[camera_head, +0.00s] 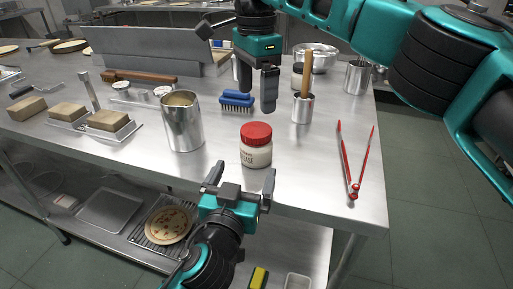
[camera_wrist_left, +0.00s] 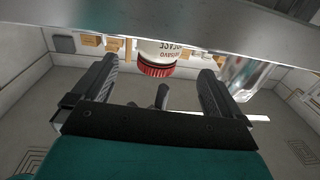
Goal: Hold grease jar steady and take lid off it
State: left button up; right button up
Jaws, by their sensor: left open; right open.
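The grease jar (camera_head: 256,153) is a white jar with a dark label and stands upright near the table's front edge. Its red lid (camera_head: 256,133) sits on top. My left gripper (camera_head: 240,180) is open and empty, in front of and below the jar at the table edge. In the left wrist view the jar (camera_wrist_left: 160,50) and red lid (camera_wrist_left: 156,70) appear upside down, beyond and between the open fingers (camera_wrist_left: 155,90), apart from them. My right gripper (camera_head: 257,92) is open and empty, pointing down above the table, behind the jar and over the blue brush.
A tall metal can (camera_head: 183,122) stands left of the jar. A blue brush (camera_head: 237,99) lies behind it. A metal cup (camera_head: 302,108) with a wooden handle stands at back right. Red-edged tongs (camera_head: 346,165) lie on the right. Sponge-like blocks (camera_head: 107,120) sit at left.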

aim_at(252, 155)
pick_arm(q)
jog(key=x, duration=0.8)
jog(key=shift+w, duration=0.2)
